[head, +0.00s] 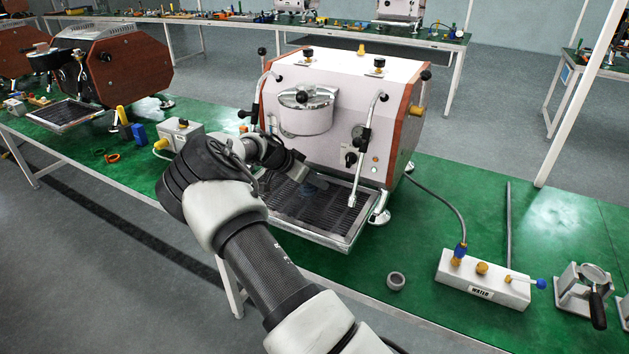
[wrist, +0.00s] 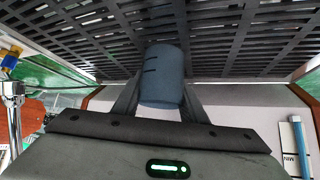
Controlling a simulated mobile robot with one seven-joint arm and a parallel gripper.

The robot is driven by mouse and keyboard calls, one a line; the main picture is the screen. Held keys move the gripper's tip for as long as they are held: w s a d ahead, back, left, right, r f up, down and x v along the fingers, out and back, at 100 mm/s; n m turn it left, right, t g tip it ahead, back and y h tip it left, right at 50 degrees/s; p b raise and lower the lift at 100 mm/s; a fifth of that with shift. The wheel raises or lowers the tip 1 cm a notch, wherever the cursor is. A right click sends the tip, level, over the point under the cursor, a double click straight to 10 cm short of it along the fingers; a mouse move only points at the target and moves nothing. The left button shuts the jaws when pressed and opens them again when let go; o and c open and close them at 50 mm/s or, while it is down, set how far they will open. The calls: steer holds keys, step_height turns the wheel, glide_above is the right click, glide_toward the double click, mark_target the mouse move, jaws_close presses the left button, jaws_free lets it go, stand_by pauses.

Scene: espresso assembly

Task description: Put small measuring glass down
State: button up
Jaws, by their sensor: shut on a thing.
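The small measuring glass (wrist: 163,72) is a blue-grey cylinder with dark marks on its side. My gripper (wrist: 160,92) is shut on it, with one finger on each side. In the head view my gripper (head: 302,177) is low over the slatted drip tray (head: 308,218) of the white espresso machine, and a small bluish part of the glass (head: 316,183) shows beside it. The tray slats also show behind the glass in the wrist view (wrist: 235,40). I cannot tell whether the glass touches the tray.
The espresso machine (head: 345,100) rises behind the tray. A steam wand (head: 359,165) hangs to the right of my gripper. A small grey ring (head: 396,281), a water box (head: 482,279) and a portafilter stand (head: 585,287) are on the green table to the right.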

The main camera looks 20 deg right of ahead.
steer(key=shift+r, duration=0.1)
steer(key=shift+f, duration=0.2)
steer(key=o, duration=1.1)
steer(key=shift+r, duration=0.1)
